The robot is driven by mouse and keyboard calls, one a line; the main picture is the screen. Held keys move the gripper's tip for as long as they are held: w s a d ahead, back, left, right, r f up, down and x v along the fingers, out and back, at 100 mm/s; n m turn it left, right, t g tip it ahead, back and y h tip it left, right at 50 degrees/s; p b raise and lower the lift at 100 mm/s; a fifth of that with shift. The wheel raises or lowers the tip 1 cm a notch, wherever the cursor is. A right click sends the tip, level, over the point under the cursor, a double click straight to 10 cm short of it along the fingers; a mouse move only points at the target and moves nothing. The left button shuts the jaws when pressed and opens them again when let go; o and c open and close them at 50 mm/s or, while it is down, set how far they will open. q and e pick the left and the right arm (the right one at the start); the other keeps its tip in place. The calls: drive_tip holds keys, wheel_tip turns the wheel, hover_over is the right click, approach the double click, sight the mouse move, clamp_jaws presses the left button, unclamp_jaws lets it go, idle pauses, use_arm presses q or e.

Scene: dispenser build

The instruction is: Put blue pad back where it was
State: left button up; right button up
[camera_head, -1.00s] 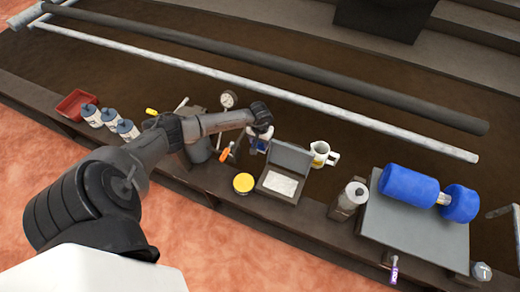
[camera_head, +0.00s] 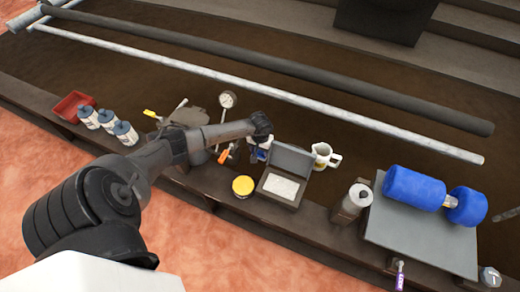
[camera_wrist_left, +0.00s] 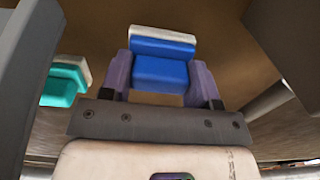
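The blue pad (camera_wrist_left: 160,72), with a white layer along its far side, sits between the two fingers of my left gripper (camera_wrist_left: 160,80) in the left wrist view. The fingers appear to touch its sides. In the head view, my left gripper (camera_head: 262,140) is behind the grey open case, with a bit of blue and white showing at its tip. I cannot tell whether the pad touches the surface below. A teal pad (camera_wrist_left: 62,84) with a white layer lies left of the gripper in the wrist view. My right gripper is out of view.
Near the left gripper are the grey case (camera_head: 286,172), a yellow-topped tin (camera_head: 243,186), a white mug (camera_head: 323,156), a gauge (camera_head: 227,100) and an orange-handled tool (camera_head: 224,156). Several bottles (camera_head: 107,119) and a red tray (camera_head: 72,106) stand left; a blue dumbbell-shaped object (camera_head: 414,188) lies right.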

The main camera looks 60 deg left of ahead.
use_arm(q)
drive_tip(key=o, duration=0.4)
drive_tip(key=shift+r, duration=0.1)
drive_tip(key=shift+r+p, duration=0.25)
drive_tip(key=shift+p, duration=0.15)
wheel_tip(320, 180, up, 10)
drive_tip(key=p, duration=0.5)
drive_tip(key=shift+r+p, duration=0.3)
drive_tip(key=shift+r, duration=0.55)
